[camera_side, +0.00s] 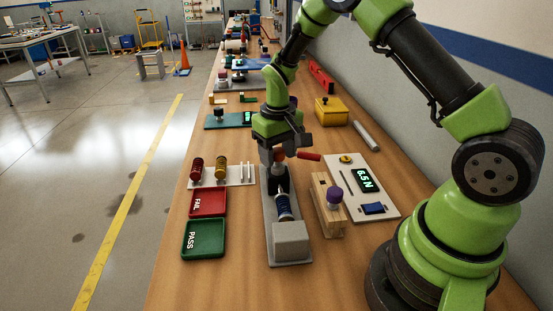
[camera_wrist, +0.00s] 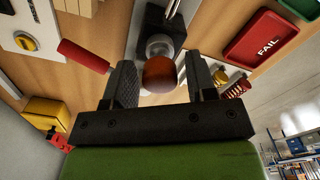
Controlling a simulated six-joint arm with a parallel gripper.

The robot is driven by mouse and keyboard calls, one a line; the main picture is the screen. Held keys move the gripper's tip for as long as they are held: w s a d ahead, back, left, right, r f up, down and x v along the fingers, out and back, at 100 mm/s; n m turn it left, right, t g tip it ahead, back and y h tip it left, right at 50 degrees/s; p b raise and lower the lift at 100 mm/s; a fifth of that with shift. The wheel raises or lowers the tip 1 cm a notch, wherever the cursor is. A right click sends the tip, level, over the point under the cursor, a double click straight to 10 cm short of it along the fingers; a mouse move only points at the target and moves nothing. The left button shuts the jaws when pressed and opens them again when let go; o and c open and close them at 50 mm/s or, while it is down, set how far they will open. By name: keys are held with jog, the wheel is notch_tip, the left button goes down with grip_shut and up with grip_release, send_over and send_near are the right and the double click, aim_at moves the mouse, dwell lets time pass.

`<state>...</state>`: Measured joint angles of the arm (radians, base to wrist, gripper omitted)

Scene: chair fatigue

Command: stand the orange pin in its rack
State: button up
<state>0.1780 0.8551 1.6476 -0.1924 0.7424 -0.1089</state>
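My gripper (camera_wrist: 160,70) is open, with its two dark fingers on either side of a round orange-brown knob (camera_wrist: 159,74). Narrow gaps show between the knob and both fingers. In the side view my gripper (camera_side: 277,155) is over the far end of a grey fixture (camera_side: 291,243) that holds a dark blue spring (camera_side: 283,207). A white rack plate (camera_side: 236,182) left of the fixture carries a red spring (camera_side: 197,169), a yellow spring (camera_side: 221,170) and pale upright pegs.
A red handle (camera_side: 308,156) sticks out right of my gripper. A red FAIL tray (camera_side: 219,203) and green PASS tray (camera_side: 217,238) lie left of the fixture. A wooden block (camera_side: 327,214) with a purple knob and a 6.5 N readout panel (camera_side: 385,207) stand right.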

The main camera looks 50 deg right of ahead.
jog(key=c, duration=0.6)
jog(key=shift+c, duration=0.2)
jog(key=shift+r, duration=0.2)
jog(key=shift+r, duration=2.65)
jog(key=shift+r, duration=2)
notch_tip(320, 180, up, 6)
